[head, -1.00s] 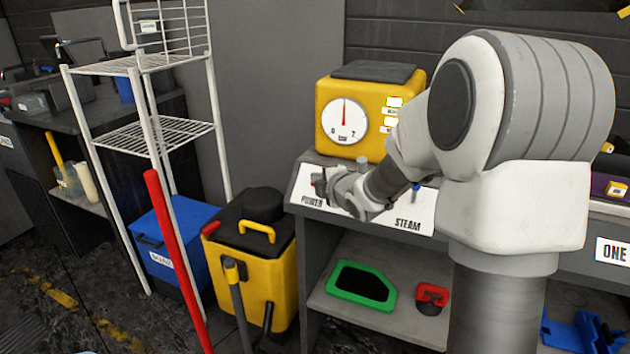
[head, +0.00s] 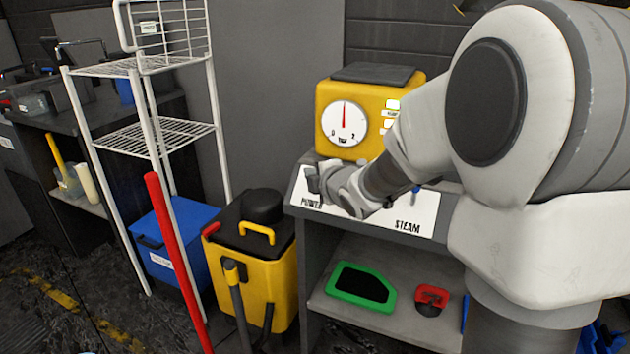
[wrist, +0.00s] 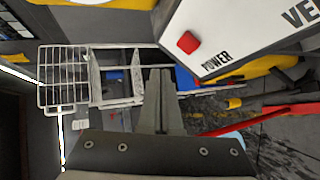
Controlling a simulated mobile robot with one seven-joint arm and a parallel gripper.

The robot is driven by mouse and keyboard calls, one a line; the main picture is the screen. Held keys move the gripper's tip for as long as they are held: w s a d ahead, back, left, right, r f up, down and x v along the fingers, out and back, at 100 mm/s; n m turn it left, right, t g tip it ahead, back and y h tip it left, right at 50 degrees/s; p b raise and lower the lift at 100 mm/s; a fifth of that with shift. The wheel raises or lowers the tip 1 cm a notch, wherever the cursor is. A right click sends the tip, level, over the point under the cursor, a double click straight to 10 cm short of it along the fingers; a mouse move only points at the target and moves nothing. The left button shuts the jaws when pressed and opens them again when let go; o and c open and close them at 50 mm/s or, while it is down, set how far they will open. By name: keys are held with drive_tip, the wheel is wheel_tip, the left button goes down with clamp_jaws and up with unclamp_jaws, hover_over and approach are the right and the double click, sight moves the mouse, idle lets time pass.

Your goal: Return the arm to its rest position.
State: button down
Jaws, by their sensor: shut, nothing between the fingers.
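My gripper (head: 314,180) is in front of the white sloped panel marked POWER and STEAM (head: 412,212) in the head view. Its fingers also show in the wrist view (wrist: 159,75), pressed together with nothing between them. My arm reaches in from the right side of the head view, with its large white shoulder close to the camera. The red power button (wrist: 188,42) shows on the panel in the wrist view, apart from the fingers. In the head view my gripper hides that part of the panel.
A yellow machine with a dial (head: 345,124) stands above the panel. A green-framed pad (head: 361,286) and a red tool (head: 431,299) lie on the shelf below. A yellow bin (head: 270,275), a blue bin (head: 185,245), a red pole (head: 175,255) and a white wire rack (head: 165,135) stand left.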

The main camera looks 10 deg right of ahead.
drive_tip(key=shift+s+a+r, duration=0.3)
drive_tip(key=shift+s+r, duration=0.05)
drive_tip(key=shift+r, duration=0.1)
drive_tip(key=s+d+r+m+g+h, duration=0.1)
drive_tip(key=s+d+m+g+h, duration=0.1)
drive_tip(key=s+m, duration=0.4)
drive_tip(key=s+d+r+m+g+h, duration=0.15)
drive_tip(key=s+m, duration=0.25)
drive_tip(key=s, duration=0.4)
drive_tip(key=s+a+f+m+g+y, duration=0.15)
drive_tip(key=s+m, duration=0.35)
drive_tip(key=s, duration=0.5)
drive_tip(key=s+a+f+m+g, duration=0.1)
drive_tip(key=s+a+m+g, duration=0.15)
drive_tip(key=s+m, duration=0.45)
wheel_tip(320, 180, up, 22)
drive_tip(key=s+n+p, duration=0.1)
drive_tip(key=s+p, duration=0.1)
drive_tip(key=p, duration=2)
drive_tip(key=shift+d+r+n+g+p, duration=0.15)
drive_tip(key=shift+d+n+g+p, duration=0.15)
drive_tip(key=shift+d+n+g, duration=0.15)
drive_tip(key=shift+s, duration=0.1)
